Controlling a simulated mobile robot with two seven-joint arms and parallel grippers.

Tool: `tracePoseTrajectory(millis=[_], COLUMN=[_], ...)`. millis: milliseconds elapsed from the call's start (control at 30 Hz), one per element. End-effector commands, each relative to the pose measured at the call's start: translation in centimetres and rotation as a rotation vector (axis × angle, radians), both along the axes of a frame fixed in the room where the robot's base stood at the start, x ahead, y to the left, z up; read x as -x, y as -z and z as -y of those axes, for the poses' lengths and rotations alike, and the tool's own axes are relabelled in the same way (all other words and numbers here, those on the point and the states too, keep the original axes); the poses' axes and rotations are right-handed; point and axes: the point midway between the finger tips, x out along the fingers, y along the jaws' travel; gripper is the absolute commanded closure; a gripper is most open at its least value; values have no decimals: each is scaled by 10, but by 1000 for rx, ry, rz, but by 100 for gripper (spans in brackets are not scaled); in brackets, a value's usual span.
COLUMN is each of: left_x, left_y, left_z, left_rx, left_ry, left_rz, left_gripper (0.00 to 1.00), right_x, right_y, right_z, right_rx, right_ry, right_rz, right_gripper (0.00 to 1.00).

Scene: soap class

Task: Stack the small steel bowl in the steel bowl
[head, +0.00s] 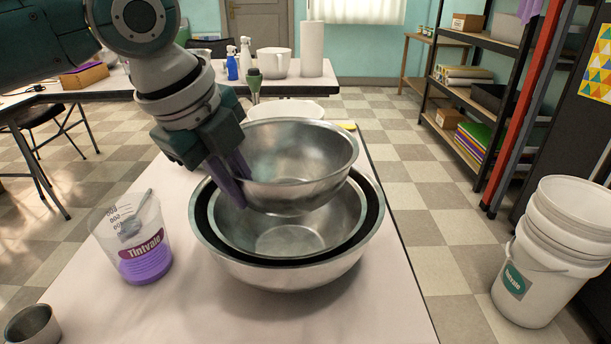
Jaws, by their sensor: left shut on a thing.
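The small steel bowl (318,150) is held up over the larger steel bowl (293,277) on the table, tilted a little. My left gripper (234,183) has purple fingers and is shut on the left side of the small bowl's rim. The larger bowl stands upright on the table. Inside it a black band and an inner steel surface (285,240) show, like nested bowls. The small bowl hides the back of this stack. Its underside looks close to the inner surface, and I cannot tell whether they touch. My right gripper is out of view.
A clear cup (146,262) with purple liquid and a utensil stands left of the bowls. A small metal cup (33,325) is at the front left. A white dish (284,108) is behind. White buckets (550,255) stand on the floor at right.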

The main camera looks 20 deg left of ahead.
Motion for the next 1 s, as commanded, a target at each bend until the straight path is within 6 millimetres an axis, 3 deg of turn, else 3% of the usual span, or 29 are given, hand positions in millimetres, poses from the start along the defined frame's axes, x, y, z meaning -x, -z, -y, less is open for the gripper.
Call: tracePoseTrajectory(millis=[300, 1000], left_x=[0, 0], left_y=[42, 56], left_z=[0, 0], left_rx=[0, 1], left_ry=[0, 0], left_rz=[1, 1], left_gripper=[100, 100], right_x=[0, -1], right_y=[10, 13], right_z=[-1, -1], right_rx=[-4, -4], right_ry=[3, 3], right_rz=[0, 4], right_gripper=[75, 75])
